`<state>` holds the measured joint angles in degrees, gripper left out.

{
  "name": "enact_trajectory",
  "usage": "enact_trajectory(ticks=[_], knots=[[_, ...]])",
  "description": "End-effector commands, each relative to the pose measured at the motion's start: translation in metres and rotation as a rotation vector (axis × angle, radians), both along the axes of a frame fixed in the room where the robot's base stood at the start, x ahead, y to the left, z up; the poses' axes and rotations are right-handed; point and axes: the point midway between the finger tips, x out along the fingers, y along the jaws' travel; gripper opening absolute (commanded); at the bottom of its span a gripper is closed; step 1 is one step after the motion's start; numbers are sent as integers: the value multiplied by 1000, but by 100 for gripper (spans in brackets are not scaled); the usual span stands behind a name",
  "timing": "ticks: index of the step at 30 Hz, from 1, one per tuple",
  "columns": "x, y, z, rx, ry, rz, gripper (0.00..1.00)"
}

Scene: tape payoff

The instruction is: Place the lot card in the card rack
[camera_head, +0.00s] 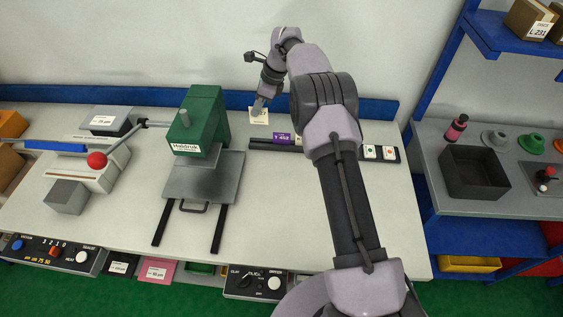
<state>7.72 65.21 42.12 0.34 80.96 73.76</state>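A small cream card (259,117) with faint dark print, which looks like the lot card, is at the back of the bench, just below the tip of my gripper (258,105). The fingertips are small and seen from behind, so I cannot tell if they are shut on the card or only in front of it. A long black rail, which looks like the card rack (263,146), lies in front of the card. It holds a purple-topped card (282,138) and white cards with coloured dots (370,152) at its right end. My arm hides its middle.
A green press (204,117) with a grey plate stands left of the rack. A blue-edged shelf with a black bin (474,173) is at right. The bench front is mostly clear.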

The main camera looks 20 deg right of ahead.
Motion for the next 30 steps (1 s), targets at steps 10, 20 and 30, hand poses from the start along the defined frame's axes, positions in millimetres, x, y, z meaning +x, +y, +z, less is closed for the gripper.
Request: enact_trajectory(ticks=[10,20,30], knots=[[0,0,-58,0,1,0,0],[0,0,-111,1,-1,0,0],[0,0,-112,0,-1,0,13]])
